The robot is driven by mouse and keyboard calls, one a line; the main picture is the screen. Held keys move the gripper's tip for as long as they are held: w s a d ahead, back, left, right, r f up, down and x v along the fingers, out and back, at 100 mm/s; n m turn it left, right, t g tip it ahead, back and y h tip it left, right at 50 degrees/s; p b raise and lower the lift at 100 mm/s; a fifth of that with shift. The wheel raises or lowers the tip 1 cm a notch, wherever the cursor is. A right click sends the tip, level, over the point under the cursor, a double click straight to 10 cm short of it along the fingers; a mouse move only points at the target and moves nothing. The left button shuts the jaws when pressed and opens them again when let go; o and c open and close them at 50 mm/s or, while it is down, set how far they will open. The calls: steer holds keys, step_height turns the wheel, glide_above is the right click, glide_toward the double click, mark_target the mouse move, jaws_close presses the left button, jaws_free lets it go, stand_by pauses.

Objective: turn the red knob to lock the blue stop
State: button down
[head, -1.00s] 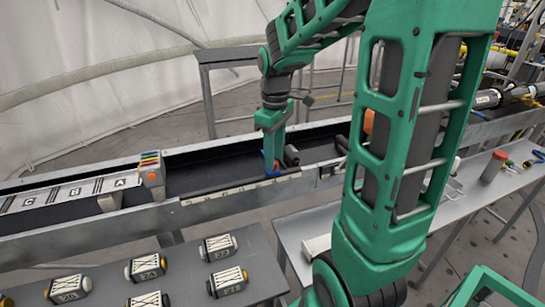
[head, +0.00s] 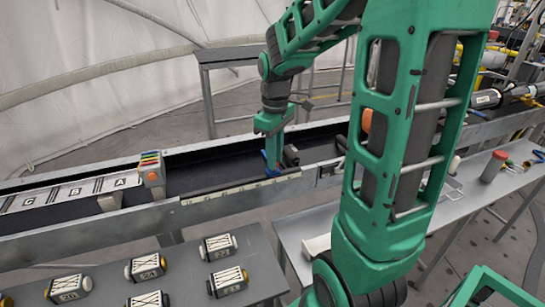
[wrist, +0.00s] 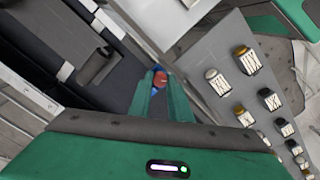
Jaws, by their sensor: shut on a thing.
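My gripper (head: 271,145) reaches down to the near rail of the long trough, its fingers close together. In the wrist view, my gripper (wrist: 160,80) is shut on the red knob (wrist: 160,79), which shows between the fingertips. A bit of the blue stop (wrist: 158,68) shows just beyond the knob. In the head view, the blue stop (head: 270,164) shows under and beside the fingertips, next to the rail. The red knob is hidden by my fingers in the head view. Whether the stop is locked cannot be told.
The trough's rail carries a pale scale strip (head: 240,188). A block with coloured stripes (head: 151,168) stands to the left, beside lettered plates (head: 68,192). Several labelled blocks (head: 218,247) lie on the near grey table. A red-topped cylinder (head: 493,166) stands on the right bench.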

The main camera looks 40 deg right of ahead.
steer(key=m, duration=0.4)
steer(key=shift+m, duration=2.1)
steer(key=c, duration=1.6)
jaws_free()
steer(key=shift+c, duration=0.2)
steer(key=shift+r, duration=0.1)
step_height(320, 180, up, 11)
steer(key=shift+f, duration=0.2)
